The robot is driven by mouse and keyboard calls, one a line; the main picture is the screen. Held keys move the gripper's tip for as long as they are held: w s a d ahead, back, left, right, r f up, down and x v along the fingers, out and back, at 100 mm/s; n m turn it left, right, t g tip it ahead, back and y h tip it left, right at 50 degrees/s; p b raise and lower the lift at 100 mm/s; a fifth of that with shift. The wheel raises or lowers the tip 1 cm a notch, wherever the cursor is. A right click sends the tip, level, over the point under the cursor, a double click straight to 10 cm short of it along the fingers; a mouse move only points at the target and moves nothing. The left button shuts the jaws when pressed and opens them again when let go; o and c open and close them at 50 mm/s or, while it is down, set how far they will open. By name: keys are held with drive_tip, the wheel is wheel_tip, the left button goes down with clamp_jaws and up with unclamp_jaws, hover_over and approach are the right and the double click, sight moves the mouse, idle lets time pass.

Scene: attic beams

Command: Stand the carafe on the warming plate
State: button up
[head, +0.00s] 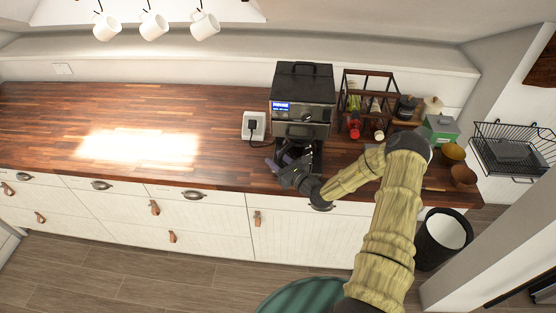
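A black and steel coffee machine (303,104) with a lit blue display stands at the back of the wooden counter. Its lower bay, where a warming plate would be, is dark and mostly covered by my gripper. My gripper (285,167) is at the front of this bay, reaching in from the right. A dark, partly glossy shape (292,150) shows in the bay just behind the gripper; it may be the carafe, but I cannot make out its outline. Whether the fingers are shut on it or apart is too small and dark to tell. The plate surface is hidden.
A white outlet box (254,125) with a black plug stands left of the machine. A wooden rack (367,100) with bottles, a green box (440,130) and bowls (453,152) crowd the right. The counter at left (60,125) is clear. Mugs (154,25) hang above.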

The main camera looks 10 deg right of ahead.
drive_tip(key=shift+s+d, duration=0.25)
drive_tip(key=b+v, duration=0.3)
drive_tip(key=v, duration=0.8)
drive_tip(key=shift+s+r+b, duration=0.15)
drive_tip(key=shift+s+b, duration=0.15)
drive_tip(key=shift+w, duration=0.1)
